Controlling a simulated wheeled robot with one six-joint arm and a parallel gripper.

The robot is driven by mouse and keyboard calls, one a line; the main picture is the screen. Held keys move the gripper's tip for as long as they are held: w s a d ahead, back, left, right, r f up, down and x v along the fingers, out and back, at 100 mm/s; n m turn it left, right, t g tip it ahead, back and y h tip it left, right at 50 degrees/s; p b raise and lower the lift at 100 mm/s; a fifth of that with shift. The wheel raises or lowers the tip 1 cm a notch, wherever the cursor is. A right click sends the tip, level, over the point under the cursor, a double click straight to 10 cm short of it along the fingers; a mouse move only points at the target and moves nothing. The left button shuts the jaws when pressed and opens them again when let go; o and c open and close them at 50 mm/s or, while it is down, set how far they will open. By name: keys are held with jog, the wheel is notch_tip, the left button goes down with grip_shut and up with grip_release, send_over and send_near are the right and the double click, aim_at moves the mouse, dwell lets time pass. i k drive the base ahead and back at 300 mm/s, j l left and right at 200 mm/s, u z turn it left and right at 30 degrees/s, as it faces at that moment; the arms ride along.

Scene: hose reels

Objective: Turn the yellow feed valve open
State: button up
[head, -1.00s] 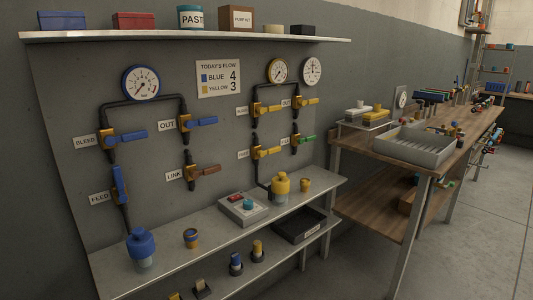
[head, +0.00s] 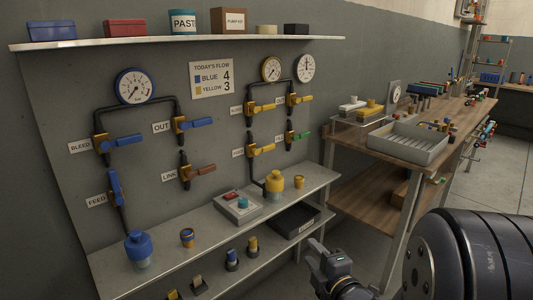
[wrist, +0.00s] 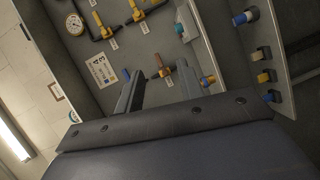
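The yellow circuit's lower-left valve (head: 262,150) sits on a vertical pipe above the yellow pot. Its yellow lever points right, across the pipe. Its label (head: 238,153) is too small to read surely, so I cannot confirm it says FEED. Other yellow-lever valves sit above it (head: 258,106) and at the upper right (head: 299,99). My gripper (head: 317,250) is in front of the lower shelf, right of and below the valves, apart from them. In the wrist view my gripper (wrist: 155,85) has its two fingers apart with nothing between them.
The blue circuit (head: 125,140) fills the panel's left, with its FEED lever along the pipe. A green-lever valve (head: 299,135) is close right of the lower-left yellow one. A workbench (head: 455,125) stands at right.

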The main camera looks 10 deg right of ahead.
aim_at(255, 152)
jog(key=i+l+u, duration=0.25)
jog(key=i+l, duration=0.35)
jog(key=i, duration=0.25)
jog(key=i+l+u, duration=0.25)
jog(key=i+l, duration=0.5)
